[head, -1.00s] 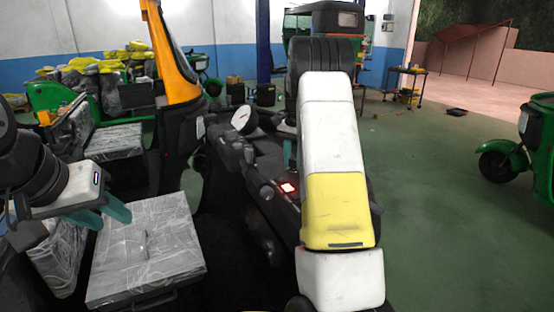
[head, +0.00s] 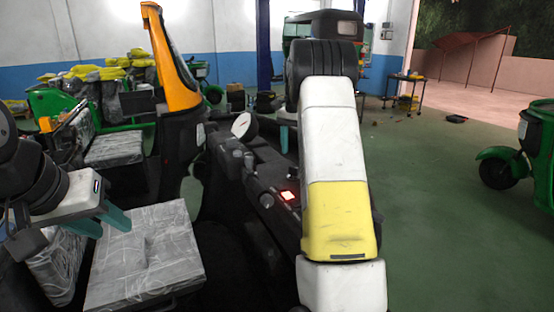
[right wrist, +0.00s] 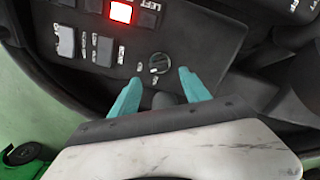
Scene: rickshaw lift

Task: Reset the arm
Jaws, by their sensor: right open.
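My right arm (head: 335,150) is white and yellow and stretches forward over the dashboard in the head view. It hides most of my right gripper there. In the right wrist view my right gripper (right wrist: 160,95) is open and empty, its two teal fingers apart. They point at the control panel (right wrist: 205,45), near a round dark knob (right wrist: 159,63). A red button (right wrist: 121,12) is lit above left of the knob; it also glows in the head view (head: 288,195). My left gripper (head: 98,221) is at the lower left, empty, its teal fingers apart beside the plastic-wrapped seat (head: 148,258).
A yellow-orange pillar (head: 172,60) rises left of the dashboard. A white-faced gauge (head: 243,125) stands on the dashboard. A green rickshaw (head: 535,150) is at the right edge. A cart (head: 408,90) stands at the back. Green floor (head: 440,215) is clear to the right.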

